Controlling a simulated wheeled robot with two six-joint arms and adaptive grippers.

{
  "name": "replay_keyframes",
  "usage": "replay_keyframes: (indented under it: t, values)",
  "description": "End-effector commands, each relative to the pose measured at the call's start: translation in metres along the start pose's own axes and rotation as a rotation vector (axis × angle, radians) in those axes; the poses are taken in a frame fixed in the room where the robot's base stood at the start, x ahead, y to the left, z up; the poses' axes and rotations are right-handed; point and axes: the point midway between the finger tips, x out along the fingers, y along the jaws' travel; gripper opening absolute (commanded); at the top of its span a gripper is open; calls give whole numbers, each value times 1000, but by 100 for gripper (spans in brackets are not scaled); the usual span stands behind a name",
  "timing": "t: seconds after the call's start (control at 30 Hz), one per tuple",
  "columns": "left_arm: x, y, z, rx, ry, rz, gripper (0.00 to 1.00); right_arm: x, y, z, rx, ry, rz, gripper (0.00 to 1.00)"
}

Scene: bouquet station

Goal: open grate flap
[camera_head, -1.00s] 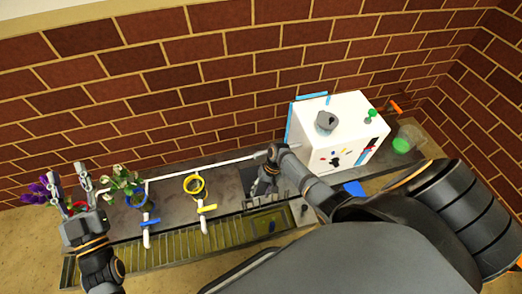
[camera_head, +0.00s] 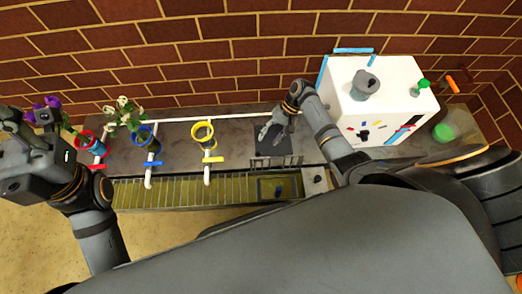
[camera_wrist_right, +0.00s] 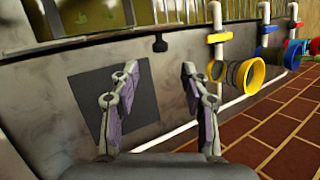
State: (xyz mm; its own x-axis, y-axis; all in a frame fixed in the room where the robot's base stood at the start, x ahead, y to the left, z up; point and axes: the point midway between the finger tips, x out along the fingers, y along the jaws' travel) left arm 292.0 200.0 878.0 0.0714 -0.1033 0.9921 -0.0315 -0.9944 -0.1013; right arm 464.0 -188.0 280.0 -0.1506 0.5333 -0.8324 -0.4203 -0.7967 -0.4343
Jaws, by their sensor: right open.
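The grate (camera_head: 190,190) is a long slatted trough along the counter's front edge. A framed section at its right end (camera_head: 278,188), which looks like the flap, lies level with the grate, with a small dark and blue part in it. In the right wrist view the grate (camera_wrist_right: 185,10) runs along the top, and a small black knob (camera_wrist_right: 160,43) sits by its edge. My right gripper (camera_head: 269,133) is open and empty above the dark square mat (camera_head: 272,146); its two fingers (camera_wrist_right: 160,72) stand apart below the knob. My left gripper (camera_head: 28,120) is at the far left, its jaws unclear.
Red, blue and yellow rings (camera_head: 204,133) on white pipes stand left of the mat, with flowers (camera_head: 125,113) at the left ones. A white box (camera_head: 385,95) stands right of my right gripper. A grey block (camera_head: 315,180) adjoins the grate's right end. The brick wall bounds the back.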

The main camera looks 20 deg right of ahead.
Motion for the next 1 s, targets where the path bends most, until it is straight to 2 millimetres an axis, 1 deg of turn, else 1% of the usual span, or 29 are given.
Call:
replay_keyframes:
  t: [0.03, 0.1, 0.2, 0.3, 0.47, 0.73, 1.0]
  values:
    - [-12, 2, 0, 4, 5, 0, 40, 19, 3, -1, 1, -4, -1, 46]
    - [-21, 3, 2, 10, 3, 0, 40, 37, 3, -1, 0, -4, -1, 46]
    - [-31, 4, 3, 18, 2, 1, 40, 56, 2, -1, 0, -3, -1, 46]
    - [-37, 5, 4, 24, 1, 0, 40, 69, 2, -1, 0, -2, 0, 46]
    - [-40, 5, 4, 28, -1, 0, 40, 79, 1, 0, 0, 0, 1, 46]
    - [-40, 5, 4, 29, 0, 0, 40, 79, 0, 0, 1, 0, 1, 46]
    - [-40, 5, 4, 29, -1, 0, 40, 79, 0, 0, 0, 0, 1, 10]
